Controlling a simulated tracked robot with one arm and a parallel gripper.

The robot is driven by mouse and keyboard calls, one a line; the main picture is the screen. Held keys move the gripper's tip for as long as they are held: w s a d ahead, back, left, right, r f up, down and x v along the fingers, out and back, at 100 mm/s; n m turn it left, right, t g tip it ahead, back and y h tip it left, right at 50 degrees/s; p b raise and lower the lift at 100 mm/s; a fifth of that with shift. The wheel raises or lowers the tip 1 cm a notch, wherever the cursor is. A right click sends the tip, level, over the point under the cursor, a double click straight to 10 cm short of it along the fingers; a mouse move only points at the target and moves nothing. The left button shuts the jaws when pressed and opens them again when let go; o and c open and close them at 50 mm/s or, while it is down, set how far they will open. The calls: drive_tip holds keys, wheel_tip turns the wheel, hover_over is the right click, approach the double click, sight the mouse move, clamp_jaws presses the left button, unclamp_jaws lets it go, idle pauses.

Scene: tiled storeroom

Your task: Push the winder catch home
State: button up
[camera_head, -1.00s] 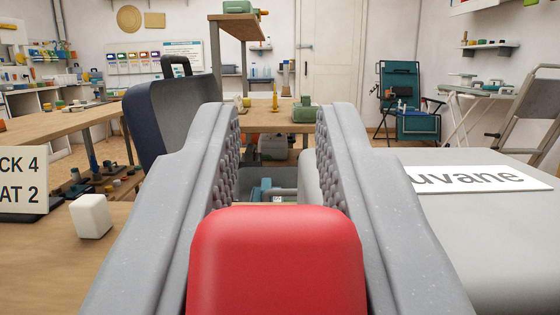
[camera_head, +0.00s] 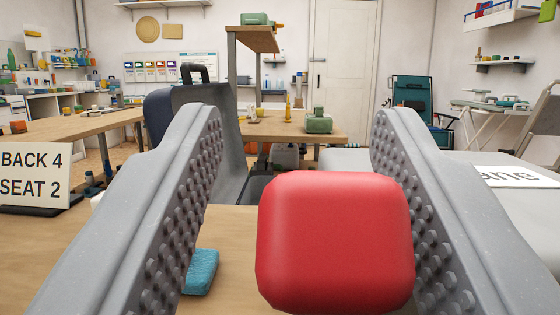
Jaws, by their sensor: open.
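My gripper (camera_head: 298,115) is open, with its two grey, studded fingers wide apart. A rounded red block (camera_head: 335,240) shows large between the fingers, close to the camera. Bare space shows between it and the left finger; its right side is close to the right finger, and I cannot tell whether they touch. I cannot tell whether this red block is the winder catch. No other part is clearly recognisable as the catch. A dark blue and grey shell-shaped seat (camera_head: 232,135) with a black handle stands behind the left finger, partly hidden by it.
A sign (camera_head: 34,175) reading "BACK 4 SEAT 2" stands on the wooden bench at left. A small teal block (camera_head: 202,272) lies beside the left finger. A pale surface with a lettered label (camera_head: 515,177) lies at right. A green machine (camera_head: 319,121) stands on a table behind.

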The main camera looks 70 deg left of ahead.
drive_tip(key=s+d+p, duration=0.1)
drive_tip(key=s+d, duration=0.4)
drive_tip(key=d, duration=0.8)
drive_tip(key=shift+f, duration=0.45)
drive_tip(key=shift+s, duration=0.15)
